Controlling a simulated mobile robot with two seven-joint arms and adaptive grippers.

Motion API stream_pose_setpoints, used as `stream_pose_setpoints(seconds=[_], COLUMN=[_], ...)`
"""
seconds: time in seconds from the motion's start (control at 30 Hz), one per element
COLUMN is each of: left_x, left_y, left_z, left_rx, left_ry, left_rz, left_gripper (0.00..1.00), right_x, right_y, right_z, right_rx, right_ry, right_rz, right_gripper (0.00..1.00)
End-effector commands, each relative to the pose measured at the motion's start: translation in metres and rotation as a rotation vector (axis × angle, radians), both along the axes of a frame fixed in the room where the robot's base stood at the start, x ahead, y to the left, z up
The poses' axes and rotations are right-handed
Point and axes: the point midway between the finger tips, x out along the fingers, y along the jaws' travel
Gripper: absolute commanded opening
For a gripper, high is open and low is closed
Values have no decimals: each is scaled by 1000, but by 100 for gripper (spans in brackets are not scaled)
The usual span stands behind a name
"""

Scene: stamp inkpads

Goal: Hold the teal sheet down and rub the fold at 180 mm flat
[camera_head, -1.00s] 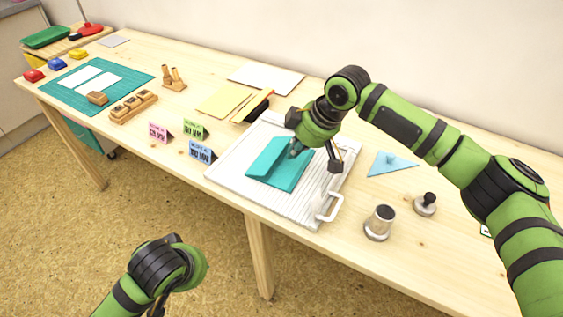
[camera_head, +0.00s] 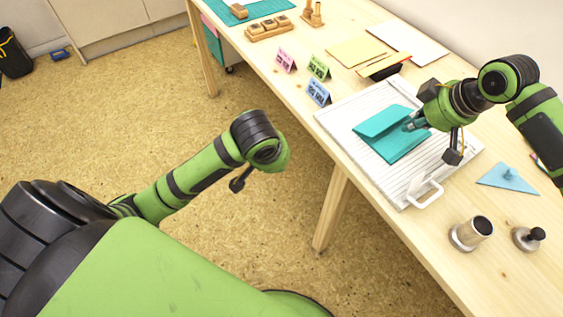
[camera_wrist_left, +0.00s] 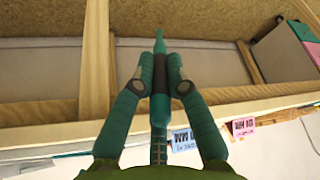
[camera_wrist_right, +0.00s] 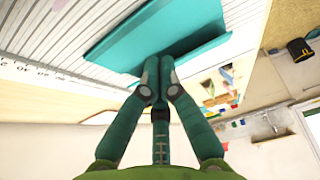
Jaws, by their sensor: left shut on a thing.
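The teal sheet (camera_head: 404,146) lies on the white ribbed board, with one part folded over as a flap (camera_head: 383,121) along its far-left side. The flap looks partly raised; it also shows in the right wrist view (camera_wrist_right: 150,30). My right gripper (camera_head: 410,126) is over the sheet with its fingertips (camera_wrist_right: 159,72) together at the sheet, beside the flap. Whether they press on it I cannot tell. My left gripper (camera_wrist_left: 160,75) is shut on a slim teal pointed tool (camera_wrist_left: 159,46) with a dark band. In the head view the left fingers are hidden; that arm is off the table's front edge.
The board (camera_head: 350,125) has a white handle (camera_head: 427,193) at its front.

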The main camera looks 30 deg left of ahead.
Motion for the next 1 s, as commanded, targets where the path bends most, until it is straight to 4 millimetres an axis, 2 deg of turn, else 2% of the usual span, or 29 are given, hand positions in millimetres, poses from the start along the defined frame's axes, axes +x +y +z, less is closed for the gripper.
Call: stream_pose_setpoints(seconds=[0.03, 0.2, 0.4, 0.53, 0.67, 0.77, 1.0], left_x=[22, 74, 111, 126, 134, 133, 111], left_y=[12, 44, 68, 68, 42, 13, -68], left_z=[15, 62, 112, 143, 170, 184, 206], left_rx=[-10, -47, -74, -89, -109, -122, -160], left_ry=[-18, -47, -78, -96, -110, -114, -110], left_rz=[52, 219, 361, 395, 333, 242, -47], left_gripper=[0, 0, 0, 0, 0, 0, 0], right_x=[0, 0, 0, 0, 0, 0, 0], right_y=[0, 0, 0, 0, 0, 0, 0], right_z=[0, 0, 0, 0, 0, 0, 0], right_rx=[0, 0, 0, 0, 0, 0, 0], right_ry=[0, 0, 0, 0, 0, 0, 0], right_rz=[0, 0, 0, 0, 0, 0, 0], right_gripper=[0, 0, 0, 0, 0, 0, 0])
